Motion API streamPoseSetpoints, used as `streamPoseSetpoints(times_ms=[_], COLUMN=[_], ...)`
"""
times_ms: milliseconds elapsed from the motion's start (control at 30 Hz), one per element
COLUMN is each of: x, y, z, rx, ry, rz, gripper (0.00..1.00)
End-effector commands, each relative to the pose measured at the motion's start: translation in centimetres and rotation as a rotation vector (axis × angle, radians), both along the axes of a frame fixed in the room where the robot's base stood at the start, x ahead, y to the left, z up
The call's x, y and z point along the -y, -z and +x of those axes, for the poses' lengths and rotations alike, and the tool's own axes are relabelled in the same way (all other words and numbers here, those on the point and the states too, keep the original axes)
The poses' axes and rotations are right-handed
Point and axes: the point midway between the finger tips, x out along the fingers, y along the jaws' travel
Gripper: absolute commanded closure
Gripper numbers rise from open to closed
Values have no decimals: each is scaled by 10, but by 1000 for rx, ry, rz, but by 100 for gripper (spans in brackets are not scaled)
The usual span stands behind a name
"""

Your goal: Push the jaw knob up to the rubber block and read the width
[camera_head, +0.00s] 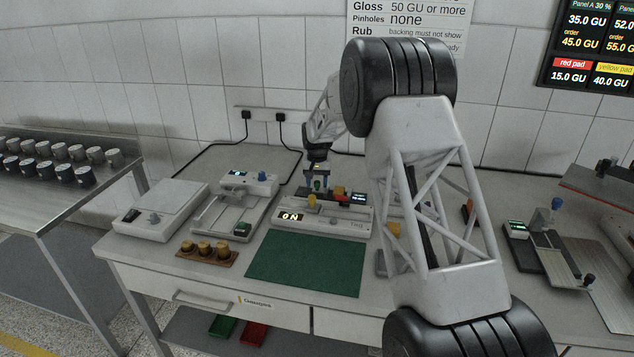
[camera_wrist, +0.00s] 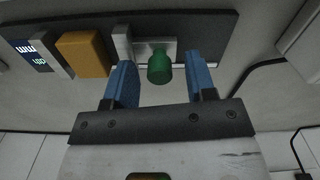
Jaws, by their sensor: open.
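My gripper (camera_head: 317,184) points down over the instrument at the back middle of the bench. In the wrist view its two blue fingers (camera_wrist: 160,78) stand apart, one on each side of the green jaw knob (camera_wrist: 160,66). I cannot tell whether either finger touches it. The knob sits on a metal slide with a grey upright jaw (camera_wrist: 122,44) on its left. Left of that jaw, close to it, is an orange block (camera_wrist: 82,54), likely the rubber block. Beyond the block is a small lit display (camera_wrist: 36,54), too blurred to read. It also shows in the head view (camera_head: 358,197).
Other devices, including a scale (camera_head: 160,208), stand left; brass weights (camera_head: 204,250) are in front. My arm hides part of the right bench.

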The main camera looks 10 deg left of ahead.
Motion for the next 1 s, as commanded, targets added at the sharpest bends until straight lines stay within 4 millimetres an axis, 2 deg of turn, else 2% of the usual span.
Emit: streamPoseSetpoints(times_ms=[200,533,767,1000], x=[0,0,2,27], y=[0,0,0,-1], z=[0,0,0,1], rx=[0,0,0,2], ry=[0,0,0,1], rz=[0,0,0,0], gripper=[49,100,100,100])
